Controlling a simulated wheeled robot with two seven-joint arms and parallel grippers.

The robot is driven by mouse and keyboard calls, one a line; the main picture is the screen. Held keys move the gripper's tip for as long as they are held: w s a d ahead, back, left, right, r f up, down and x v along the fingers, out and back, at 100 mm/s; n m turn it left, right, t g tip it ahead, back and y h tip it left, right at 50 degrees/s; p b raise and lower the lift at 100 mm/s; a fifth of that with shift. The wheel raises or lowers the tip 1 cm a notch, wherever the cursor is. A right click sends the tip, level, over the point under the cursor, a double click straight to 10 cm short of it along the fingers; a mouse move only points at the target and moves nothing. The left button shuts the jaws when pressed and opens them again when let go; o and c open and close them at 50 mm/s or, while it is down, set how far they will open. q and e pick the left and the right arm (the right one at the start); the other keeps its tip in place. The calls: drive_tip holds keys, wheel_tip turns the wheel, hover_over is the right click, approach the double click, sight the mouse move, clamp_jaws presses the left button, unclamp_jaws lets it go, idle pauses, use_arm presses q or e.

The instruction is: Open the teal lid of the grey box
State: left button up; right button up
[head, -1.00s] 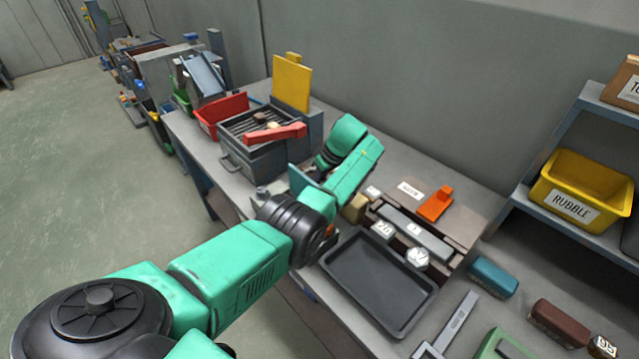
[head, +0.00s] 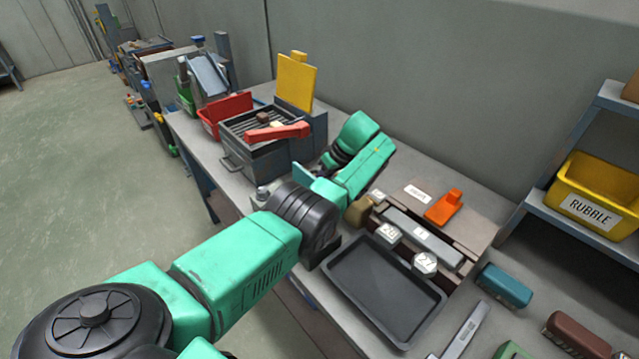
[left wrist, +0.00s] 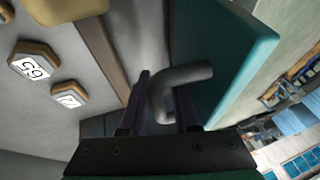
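The teal lid (left wrist: 235,55) fills the upper middle of the left wrist view as a flat panel with a bent grey handle (left wrist: 188,76). My left gripper (left wrist: 163,100) has one dark finger on each side of the handle, close against it, and looks shut on it. In the head view, a small teal panel (head: 303,174), probably the lid, shows just beyond my left arm's black joint. That arm hides my left gripper there and most of the grey box, so I cannot tell how far the lid stands open. My right gripper is not in view.
A black tray (head: 385,290) lies right of my arm, with numbered hexagonal pieces (head: 424,263) behind it. An orange piece (head: 444,207) sits farther back. A grill-topped grey unit (head: 262,160) with a red bar (head: 277,131) stands behind my arm on the table.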

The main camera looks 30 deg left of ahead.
use_arm(q)
drive_tip(key=shift+r, duration=0.1)
drive_tip(key=v, duration=1.2)
drive_tip(key=shift+p, duration=0.4)
